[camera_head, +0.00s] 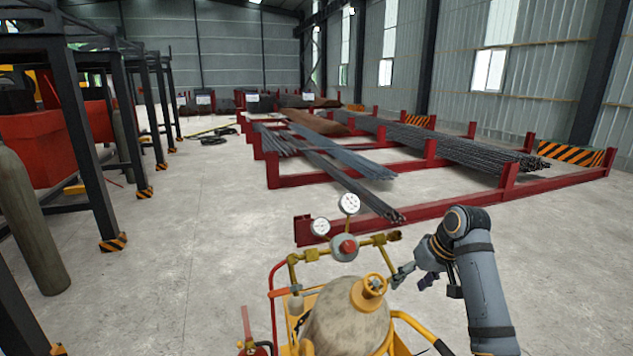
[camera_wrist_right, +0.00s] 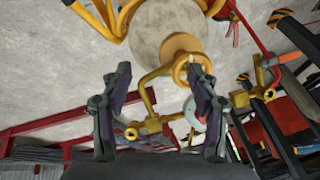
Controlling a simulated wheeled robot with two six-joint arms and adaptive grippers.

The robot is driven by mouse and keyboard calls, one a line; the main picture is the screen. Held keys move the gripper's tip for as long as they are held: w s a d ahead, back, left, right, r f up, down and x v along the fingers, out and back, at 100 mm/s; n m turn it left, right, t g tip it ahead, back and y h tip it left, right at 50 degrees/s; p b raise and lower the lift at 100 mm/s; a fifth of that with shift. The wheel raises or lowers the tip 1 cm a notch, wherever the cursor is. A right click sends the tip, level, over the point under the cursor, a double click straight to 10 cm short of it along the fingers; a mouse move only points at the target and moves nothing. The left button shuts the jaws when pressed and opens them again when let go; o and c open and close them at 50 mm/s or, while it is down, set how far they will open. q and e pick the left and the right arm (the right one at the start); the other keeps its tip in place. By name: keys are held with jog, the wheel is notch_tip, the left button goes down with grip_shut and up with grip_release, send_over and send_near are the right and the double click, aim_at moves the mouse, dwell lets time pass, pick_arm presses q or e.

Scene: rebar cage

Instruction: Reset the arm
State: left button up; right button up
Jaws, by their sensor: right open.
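My right arm comes in at the lower right in the head view. Its gripper (camera_head: 411,284) is beside the yellow valve of a tank (camera_head: 345,325), to the right of it. In the right wrist view the two dark fingers of this gripper (camera_wrist_right: 159,72) are spread apart, with nothing held between them. The tank (camera_wrist_right: 165,30) and its yellow ring-shaped valve (camera_wrist_right: 188,70) show beyond the fingers. I cannot tell whether a finger touches the valve or pipes. My left gripper is not in view.
A yellow cart frame (camera_head: 408,322) surrounds the tank, with pipes and two round gauges (camera_head: 349,204) above. Red racks (camera_head: 450,200) holding steel bars (camera_head: 455,150) stand beyond. A grey cylinder (camera_head: 30,225) and black posts (camera_head: 90,150) stand left. The floor (camera_head: 190,240) between is clear.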

jog(key=s+f+h, duration=0.2)
jog(key=s+f, duration=1.4)
jog(key=f, duration=0.2)
jog(key=s+d+f+h, duration=0.1)
jog(key=s, duration=0.7)
jog(key=s+d+f+h, duration=0.1)
jog(key=s+f, duration=0.1)
jog(key=s, duration=0.6)
notch_tip(320, 180, down, 31)
jog(key=s+d+g+b, duration=0.1)
jog(key=s+d+b, duration=0.1)
jog(key=b, duration=0.5)
pick_arm(q)
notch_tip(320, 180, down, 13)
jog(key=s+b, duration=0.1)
jog(key=b, duration=0.5)
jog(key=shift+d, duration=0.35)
pick_arm(e)
jog(key=s+f, duration=0.9)
jog(key=f, duration=0.3)
jog(key=s+d+f+g, duration=0.1)
jog(key=s+f, duration=0.8)
jog(key=f, duration=0.3)
jog(key=shift+s+d+f+m+g, duration=0.2)
jog(key=shift+s+d+m+g, duration=0.1)
jog(key=shift+s+m, duration=0.1)
